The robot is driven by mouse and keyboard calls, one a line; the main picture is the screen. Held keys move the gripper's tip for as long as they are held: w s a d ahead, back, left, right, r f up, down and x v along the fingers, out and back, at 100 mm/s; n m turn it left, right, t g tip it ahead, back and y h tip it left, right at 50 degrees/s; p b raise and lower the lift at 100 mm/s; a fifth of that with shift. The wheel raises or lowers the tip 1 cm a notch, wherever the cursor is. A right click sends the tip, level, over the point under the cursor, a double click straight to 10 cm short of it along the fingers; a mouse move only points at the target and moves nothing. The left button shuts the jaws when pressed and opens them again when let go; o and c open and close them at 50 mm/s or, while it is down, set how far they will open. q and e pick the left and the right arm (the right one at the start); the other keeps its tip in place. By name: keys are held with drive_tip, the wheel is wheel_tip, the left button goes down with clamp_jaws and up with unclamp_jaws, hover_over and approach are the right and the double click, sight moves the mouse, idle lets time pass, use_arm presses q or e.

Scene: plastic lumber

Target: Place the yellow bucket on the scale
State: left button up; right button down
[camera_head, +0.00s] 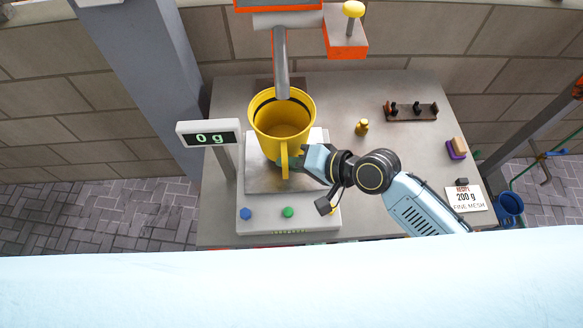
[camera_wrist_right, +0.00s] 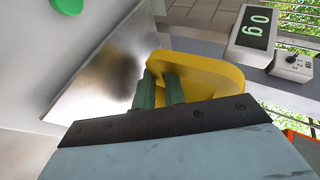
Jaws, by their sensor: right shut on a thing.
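The yellow bucket (camera_head: 268,138) is upright, with its open top under a grey spout (camera_head: 281,70) and its handle facing me. The bucket also shows in the right wrist view (camera_wrist_right: 205,75). My right gripper (camera_head: 291,162) is shut on the bucket's handle. The scale (camera_head: 262,214) has a bare metal plate (camera_head: 265,180) and blue and green buttons. The bucket overlaps the rear of the plate; I cannot tell whether its base touches. The scale's display (camera_head: 209,138) reads 0 g. My left gripper is not in view.
An orange-red block with a yellow knob (camera_head: 346,35) is beside the spout.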

sight(292, 180)
wheel_tip(292, 180, down, 3)
drive_tip(key=shift+f, duration=0.15)
drive_tip(key=c, duration=1.7)
unclamp_jaws()
drive_tip(key=shift+c, duration=0.2)
drive_tip(key=v, duration=1.2)
